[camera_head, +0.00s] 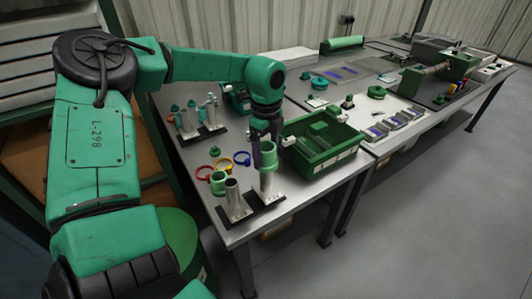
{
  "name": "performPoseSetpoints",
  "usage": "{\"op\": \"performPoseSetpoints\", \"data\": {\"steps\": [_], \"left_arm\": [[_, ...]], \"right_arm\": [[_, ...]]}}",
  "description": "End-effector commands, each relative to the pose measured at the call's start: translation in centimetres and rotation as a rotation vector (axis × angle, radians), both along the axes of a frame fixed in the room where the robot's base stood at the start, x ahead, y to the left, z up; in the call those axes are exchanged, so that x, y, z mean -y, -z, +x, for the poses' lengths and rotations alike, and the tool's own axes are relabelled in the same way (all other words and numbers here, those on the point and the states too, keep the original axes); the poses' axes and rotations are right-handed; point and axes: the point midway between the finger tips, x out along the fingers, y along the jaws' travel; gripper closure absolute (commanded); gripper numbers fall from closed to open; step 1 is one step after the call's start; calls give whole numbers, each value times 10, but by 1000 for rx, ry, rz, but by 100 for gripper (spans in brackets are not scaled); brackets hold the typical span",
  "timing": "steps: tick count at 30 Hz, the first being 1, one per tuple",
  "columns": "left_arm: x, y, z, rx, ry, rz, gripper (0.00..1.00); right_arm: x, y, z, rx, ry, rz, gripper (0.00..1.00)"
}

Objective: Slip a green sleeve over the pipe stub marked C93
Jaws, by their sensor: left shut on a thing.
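My left gripper (262,138) points down over the near end of the bench, shut on a green sleeve (268,157). The sleeve is upright, at the top of the right of two grey pipe stubs in front; whether it is around this right stub (267,186) or just above it I cannot tell. The left stub (235,199) stands bare beside it. A second green sleeve (217,183) stands just behind and left of the left stub. Markings on the stubs are too small to read, so I cannot tell which is C93. My right gripper is not in view.
Red (203,173), yellow (224,165) and blue (242,158) rings lie behind the stubs. More stubs with teal parts (187,122) stand farther back. A green bin (320,165) sits close right of my gripper. The bench's front edge is near the stubs.

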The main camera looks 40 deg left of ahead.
Motion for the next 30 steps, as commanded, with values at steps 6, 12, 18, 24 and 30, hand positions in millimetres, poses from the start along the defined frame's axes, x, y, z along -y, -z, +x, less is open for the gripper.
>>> {"op": "performPoseSetpoints", "data": {"steps": [6, 12, 18, 24, 30], "left_arm": [[0, 0, 0, 0, 0, 0, 70], [0, 0, 0, 0, 0, 0, 70], [0, 1, 0, 1, 0, 0, 70], [1, 0, 0, 0, 0, -1, 70], [1, 0, 0, 0, 0, 0, 70]], "right_arm": [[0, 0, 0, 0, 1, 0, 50], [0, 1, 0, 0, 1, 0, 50], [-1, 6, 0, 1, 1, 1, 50], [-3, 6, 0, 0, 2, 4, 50], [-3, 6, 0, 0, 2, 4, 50]]}}
